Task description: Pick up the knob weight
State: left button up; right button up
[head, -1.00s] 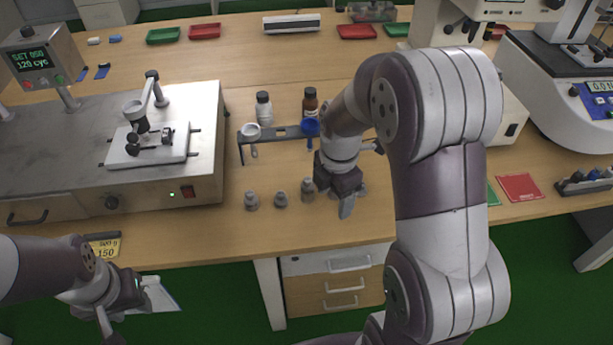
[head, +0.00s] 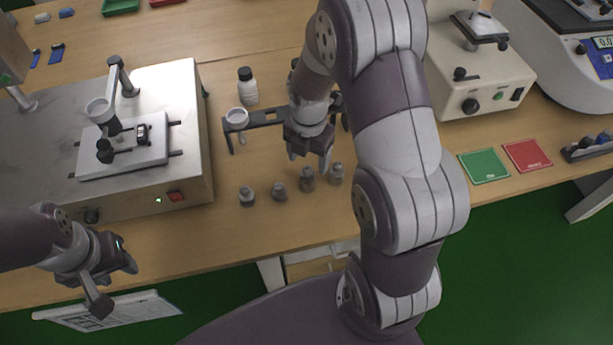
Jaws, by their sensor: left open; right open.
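Several small grey knob weights stand upright in a row on the wooden bench in the head view: one at the left (head: 247,197), one beside it (head: 279,191), a taller one (head: 307,179) and one at the right end (head: 336,174). My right gripper (head: 308,161) is open, its fingers pointing down just behind and above the taller weight; I cannot tell whether it touches any weight. My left gripper (head: 115,282) is open and empty at the lower left, near the bench's front edge, away from the weights.
A dark rack (head: 268,119) holding a white cup (head: 237,118) stands behind the weights, partly hidden by my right arm. A steel test machine (head: 195,100) stands at left. Green (head: 484,166) and red (head: 527,156) mats lie right.

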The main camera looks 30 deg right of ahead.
aim_at(308, 167)
jog(key=f, duration=0.5)
jog(key=shift+s+a+f, duration=0.15)
jog(key=shift+s+f, duration=0.1)
jog(key=shift+f, duration=0.05)
grip_shut()
jog(key=shift+r, duration=0.1)
notch_tip(308, 167, up, 4)
jog(key=shift+r, duration=0.25)
jog(key=s+d+r, duration=0.6)
jog(key=d, duration=0.3)
jog(key=shift+s+d+r, duration=0.2)
jog(key=shift+s+d, duration=0.1)
jog(key=shift+s, duration=0.05)
